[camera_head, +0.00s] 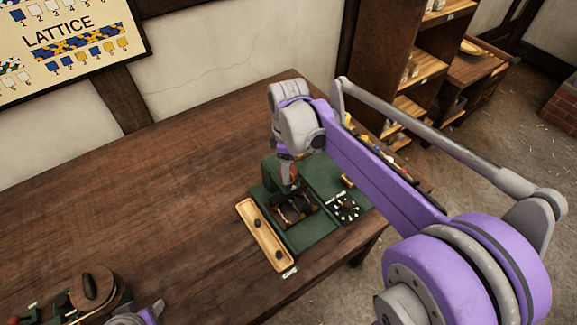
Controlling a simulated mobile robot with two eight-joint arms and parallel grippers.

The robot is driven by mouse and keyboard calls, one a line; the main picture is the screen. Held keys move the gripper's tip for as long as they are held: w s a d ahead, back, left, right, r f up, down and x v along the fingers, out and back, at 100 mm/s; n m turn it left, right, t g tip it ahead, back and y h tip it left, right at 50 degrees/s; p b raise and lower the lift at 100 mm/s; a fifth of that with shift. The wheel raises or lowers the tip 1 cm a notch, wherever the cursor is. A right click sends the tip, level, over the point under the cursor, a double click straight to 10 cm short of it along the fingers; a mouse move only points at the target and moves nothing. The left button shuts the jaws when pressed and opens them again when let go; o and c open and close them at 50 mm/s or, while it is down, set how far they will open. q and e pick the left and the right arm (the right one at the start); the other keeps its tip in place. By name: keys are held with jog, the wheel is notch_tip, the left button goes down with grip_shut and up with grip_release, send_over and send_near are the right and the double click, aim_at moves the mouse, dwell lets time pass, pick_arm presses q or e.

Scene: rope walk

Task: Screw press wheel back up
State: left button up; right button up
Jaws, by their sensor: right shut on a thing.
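The green press (308,236) stands on the wooden table, with dark parts in its open bed. My right arm reaches in from the right. My right gripper (287,178) points down at the press's back part and is shut on what looks like the press wheel. A small orange-red part (294,174) shows beside the fingers; the gripper hides most of the wheel, so its height is unclear. A purple and grey part of my left arm (140,316) shows at the bottom edge; its jaws cannot be made out.
A pale wooden tray (262,238) with small dark pieces lies left of the press. A dark disc with white marks (344,208) lies to its right. A round wooden device (92,288) stands at the lower left. The table's middle (150,190) is clear. Shelves (400,70) stand behind.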

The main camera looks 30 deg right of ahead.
dwell(0.4)
jog(key=o, duration=1.4)
jog(key=shift+c, duration=0.2)
jog(key=shift+r, duration=0.15)
notch_tip(320, 180, up, 11)
jog(key=shift+f+p, duration=0.2)
jog(key=shift+p, duration=0.2)
jog(key=s+a+f+m+t, duration=0.2)
jog(key=s+a+f+m, duration=0.1)
jog(key=s+f+m, duration=0.2)
jog(key=s+a+f+m+t, duration=0.3)
jog(key=s+a+f+m, duration=0.1)
jog(key=s+f, duration=0.5)
jog(key=shift+s+f+m+t, duration=0.3)
jog(key=shift+f+m, duration=0.2)
jog(key=shift+f, duration=0.15)
